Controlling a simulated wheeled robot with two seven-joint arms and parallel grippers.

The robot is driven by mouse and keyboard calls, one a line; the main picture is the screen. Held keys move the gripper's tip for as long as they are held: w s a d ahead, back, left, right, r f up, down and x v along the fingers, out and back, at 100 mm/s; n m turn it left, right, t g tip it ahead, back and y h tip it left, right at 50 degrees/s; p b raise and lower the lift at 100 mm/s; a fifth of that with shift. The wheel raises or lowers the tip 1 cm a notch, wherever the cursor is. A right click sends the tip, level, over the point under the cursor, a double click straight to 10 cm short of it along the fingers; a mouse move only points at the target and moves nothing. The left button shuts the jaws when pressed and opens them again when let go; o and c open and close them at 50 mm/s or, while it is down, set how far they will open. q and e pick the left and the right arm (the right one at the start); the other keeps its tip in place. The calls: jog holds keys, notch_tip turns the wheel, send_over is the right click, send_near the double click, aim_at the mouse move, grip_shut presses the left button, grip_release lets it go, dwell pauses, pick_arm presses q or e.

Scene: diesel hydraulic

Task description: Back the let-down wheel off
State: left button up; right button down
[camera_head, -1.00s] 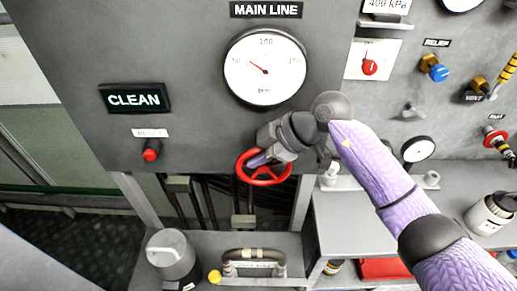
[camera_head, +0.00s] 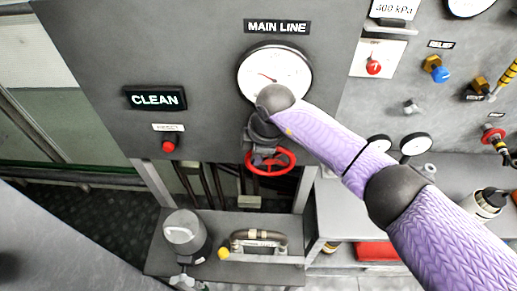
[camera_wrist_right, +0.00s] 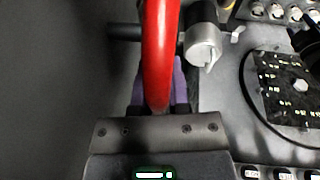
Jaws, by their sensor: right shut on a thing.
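The red handwheel (camera_head: 285,168) sits below the main line gauge (camera_head: 262,70) at the lower edge of the grey panel. I take it to be the let-down wheel, though no label on it shows. My right gripper (camera_head: 266,158) reaches down over it from above and is shut on its rim. In the right wrist view the red rim (camera_wrist_right: 160,50) runs down between the two purple fingers (camera_wrist_right: 160,95). The arm hides the wheel's hub and the gauge's lower part. I cannot make out my left gripper.
A lit CLEAN sign (camera_head: 155,98) and a red button (camera_head: 169,146) are left of the gauge. A grey canister (camera_head: 184,232) and a curved pipe handle (camera_head: 260,238) stand on the bench below. To the right are a blue knob (camera_head: 440,74) and small gauges (camera_head: 415,145).

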dwell(0.4)
jog(key=c, duration=0.6)
grip_release()
